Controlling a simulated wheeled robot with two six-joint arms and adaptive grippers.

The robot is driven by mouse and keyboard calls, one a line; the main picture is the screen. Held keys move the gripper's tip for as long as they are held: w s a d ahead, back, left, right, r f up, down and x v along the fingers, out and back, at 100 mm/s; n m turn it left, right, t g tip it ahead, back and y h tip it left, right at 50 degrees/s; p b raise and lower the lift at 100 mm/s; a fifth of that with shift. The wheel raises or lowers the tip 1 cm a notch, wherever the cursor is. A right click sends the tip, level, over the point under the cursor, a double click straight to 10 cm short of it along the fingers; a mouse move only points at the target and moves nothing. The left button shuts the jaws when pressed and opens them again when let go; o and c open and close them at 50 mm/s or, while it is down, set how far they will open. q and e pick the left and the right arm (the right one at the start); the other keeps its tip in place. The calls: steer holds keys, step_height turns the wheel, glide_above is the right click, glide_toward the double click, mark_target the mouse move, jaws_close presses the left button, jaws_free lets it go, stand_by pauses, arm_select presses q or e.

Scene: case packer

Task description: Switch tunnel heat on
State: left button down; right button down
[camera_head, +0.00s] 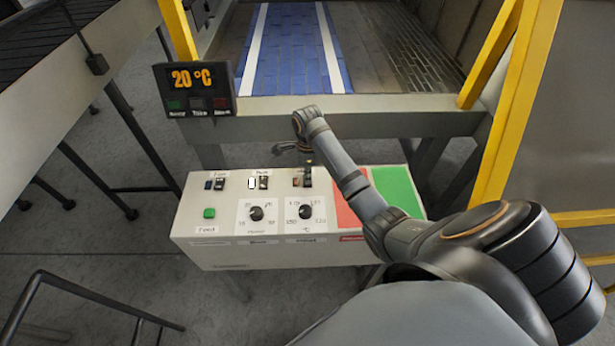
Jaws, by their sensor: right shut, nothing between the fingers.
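The white control box (215,235) stands in front of the conveyor. Its top row has several small switches. The rightmost switch (308,181), beside a partly hidden label, is near my right gripper (303,152). My right gripper is shut and empty, at the box's back edge just behind that switch; I cannot tell whether it touches it. The switch's position is hard to read. Below are two black knobs, the right one (305,212) with a °C scale. The display (193,88) reads 20 °C in orange. My left gripper is out of view.
A green button (209,213) is at the box's left. Red (352,208) and green (396,188) panels lie on its right, partly under my right arm. The conveyor with a blue belt (290,60) is behind. Yellow posts (515,100) stand right; a dark rail (80,300) is front left.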

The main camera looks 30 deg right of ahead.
steer(key=shift+f, duration=0.8)
steer(key=shift+r, duration=0.1)
step_height(320, 180, up, 5)
steer(key=p, duration=0.7)
steer(key=shift+r, duration=0.1)
steer(key=shift+r+p, duration=0.85)
steer(key=shift+r, duration=0.1)
steer(key=shift+f, duration=0.1)
